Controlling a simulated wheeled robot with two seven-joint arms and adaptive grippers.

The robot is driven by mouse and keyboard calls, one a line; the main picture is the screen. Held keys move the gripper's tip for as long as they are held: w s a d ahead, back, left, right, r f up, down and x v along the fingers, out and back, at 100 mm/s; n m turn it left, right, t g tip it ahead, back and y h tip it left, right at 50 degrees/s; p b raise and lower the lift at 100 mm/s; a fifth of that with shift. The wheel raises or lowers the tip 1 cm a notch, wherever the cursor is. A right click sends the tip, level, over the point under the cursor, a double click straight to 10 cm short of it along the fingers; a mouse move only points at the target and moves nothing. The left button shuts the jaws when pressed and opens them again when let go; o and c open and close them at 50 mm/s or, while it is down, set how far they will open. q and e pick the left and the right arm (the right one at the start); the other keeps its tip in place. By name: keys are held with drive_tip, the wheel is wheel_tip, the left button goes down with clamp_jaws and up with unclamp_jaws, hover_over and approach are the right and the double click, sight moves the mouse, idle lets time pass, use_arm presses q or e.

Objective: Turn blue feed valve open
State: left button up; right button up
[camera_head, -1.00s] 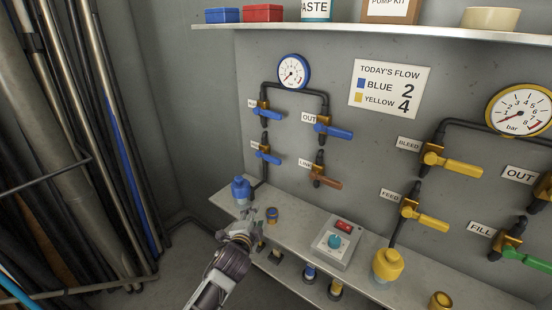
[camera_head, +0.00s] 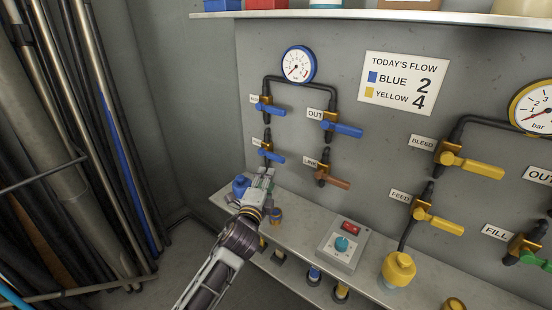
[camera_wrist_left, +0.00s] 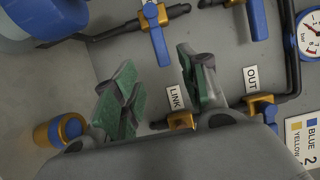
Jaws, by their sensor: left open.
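The blue feed valve is the lower left valve on the blue pipework, with its blue handle (camera_head: 271,156) pointing right and slightly down. Its label is partly hidden. In the left wrist view the handle (camera_wrist_left: 160,45) shows at the top centre, beyond the fingers. My left gripper (camera_head: 264,178) is just below this valve, above the shelf. In the left wrist view its green-padded fingers (camera_wrist_left: 160,85) are open with nothing between them, and they look apart from the handle. My right gripper is not in view.
The orange-handled LINK valve (camera_head: 331,178) is to the right of the gripper. Another blue valve (camera_head: 269,109) is above. A blue canister (camera_head: 241,186) stands beside the gripper on the shelf, with a small brass-and-blue fitting (camera_head: 276,215) near it. A control box (camera_head: 343,245) is further right.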

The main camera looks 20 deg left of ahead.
use_arm(q)
drive_tip(key=shift+w, duration=0.15)
approach(275, 160)
drive_tip(key=shift+w, duration=1.65)
drive_tip(key=shift+w+a+b, duration=0.1)
drive_tip(key=shift+w+b, duration=0.1)
drive_tip(key=shift+w, duration=0.65)
drive_tip(key=shift+w+a+b, duration=0.15)
drive_tip(key=shift+w+b, duration=0.05)
drive_tip(key=shift+w, duration=2.85)
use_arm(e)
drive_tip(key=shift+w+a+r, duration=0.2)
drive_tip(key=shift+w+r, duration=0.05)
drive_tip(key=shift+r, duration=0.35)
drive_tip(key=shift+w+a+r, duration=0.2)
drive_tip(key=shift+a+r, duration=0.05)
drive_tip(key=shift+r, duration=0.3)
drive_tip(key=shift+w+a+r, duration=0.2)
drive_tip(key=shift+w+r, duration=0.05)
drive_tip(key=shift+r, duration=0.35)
use_arm(q)
drive_tip(key=shift+a, duration=0.1)
drive_tip(key=shift+c, duration=0.4)
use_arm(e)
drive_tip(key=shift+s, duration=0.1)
